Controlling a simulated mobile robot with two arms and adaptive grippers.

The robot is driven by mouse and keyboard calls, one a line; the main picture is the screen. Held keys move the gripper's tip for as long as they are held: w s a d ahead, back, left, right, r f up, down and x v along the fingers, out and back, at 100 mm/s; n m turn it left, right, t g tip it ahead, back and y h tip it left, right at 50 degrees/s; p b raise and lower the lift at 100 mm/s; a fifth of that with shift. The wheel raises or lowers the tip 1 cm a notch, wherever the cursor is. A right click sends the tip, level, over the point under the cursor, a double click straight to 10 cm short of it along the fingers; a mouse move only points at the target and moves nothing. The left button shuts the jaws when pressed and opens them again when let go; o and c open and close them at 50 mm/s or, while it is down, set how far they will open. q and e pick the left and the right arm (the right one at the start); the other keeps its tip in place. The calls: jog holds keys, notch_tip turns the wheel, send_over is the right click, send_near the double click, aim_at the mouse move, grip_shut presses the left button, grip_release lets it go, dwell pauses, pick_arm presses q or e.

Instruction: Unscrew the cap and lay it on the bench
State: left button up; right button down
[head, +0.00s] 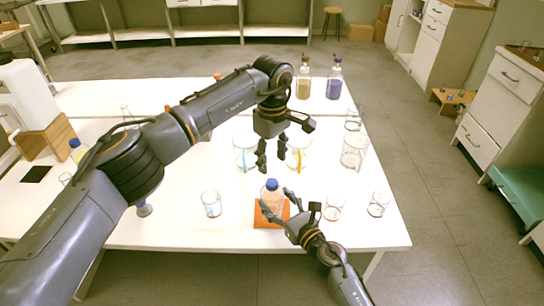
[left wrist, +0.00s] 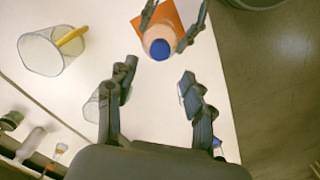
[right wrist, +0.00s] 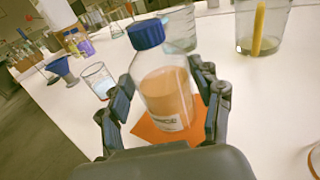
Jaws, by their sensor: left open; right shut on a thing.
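A clear bottle (head: 271,199) with orange contents and a blue cap (head: 272,184) stands upright on an orange mat (head: 262,221) near the bench's front edge. The cap sits on the bottle's neck; it shows from above in the left wrist view (left wrist: 159,50) and from the side in the right wrist view (right wrist: 146,34). My right gripper (head: 276,208) is shut on the bottle's body, one finger on each side, below the cap. My left gripper (head: 271,164) is open and empty, pointing down above the bench behind the bottle, apart from the cap.
Small beakers stand on both sides of the mat: one left (head: 211,204), two right (head: 333,207) (head: 378,204). Larger beakers with rods (head: 299,150) (head: 245,153) stand behind. Two capped bottles (head: 303,82) (head: 334,83) stand at the back. White bench (head: 180,225) is bare at front left.

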aim_at(272, 182)
pick_arm(q)
jog(key=m, duration=0.9)
jog(key=shift+f, duration=4)
